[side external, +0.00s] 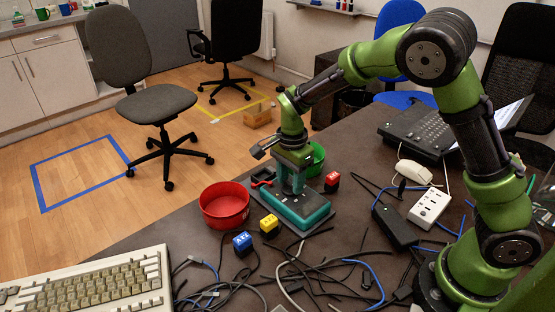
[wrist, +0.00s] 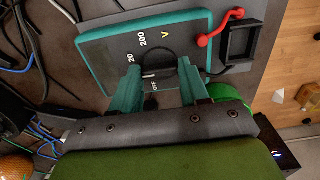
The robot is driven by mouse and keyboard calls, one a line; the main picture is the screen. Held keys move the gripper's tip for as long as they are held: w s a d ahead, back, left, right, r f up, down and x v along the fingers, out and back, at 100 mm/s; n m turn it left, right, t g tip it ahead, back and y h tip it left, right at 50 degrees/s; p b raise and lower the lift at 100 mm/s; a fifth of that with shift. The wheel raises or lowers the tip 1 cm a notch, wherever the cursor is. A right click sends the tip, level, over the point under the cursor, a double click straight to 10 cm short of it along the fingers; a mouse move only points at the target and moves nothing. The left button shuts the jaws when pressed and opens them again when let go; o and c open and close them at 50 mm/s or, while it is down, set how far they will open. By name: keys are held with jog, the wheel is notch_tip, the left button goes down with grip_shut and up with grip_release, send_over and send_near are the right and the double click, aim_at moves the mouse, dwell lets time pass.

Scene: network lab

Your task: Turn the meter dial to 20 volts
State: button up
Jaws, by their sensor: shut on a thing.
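The meter (side external: 312,217) lies flat on the dark table, with a teal rim and dark face. In the wrist view its face (wrist: 110,45) shows the labels OFF, 20, 200 and a yellow V. My gripper (side external: 293,188) points down over the meter. In the wrist view my gripper (wrist: 160,80) has its two teal fingers shut on the round black dial (wrist: 176,66), one on each side. The fingers partly cover the dial. A short white line shows near the OFF label; the exact setting is hard to tell.
A red bowl (side external: 224,206) stands left of the meter and a green bowl (side external: 316,160) behind it. Loose cables (side external: 300,275) cover the table's front.

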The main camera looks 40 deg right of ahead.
aim_at(290, 183)
jog(key=shift+r+m, duration=0.1)
jog(key=shift+m, duration=2)
jog(key=o, duration=1.1)
jog(key=shift+c, duration=0.2)
notch_tip(290, 183, up, 17)
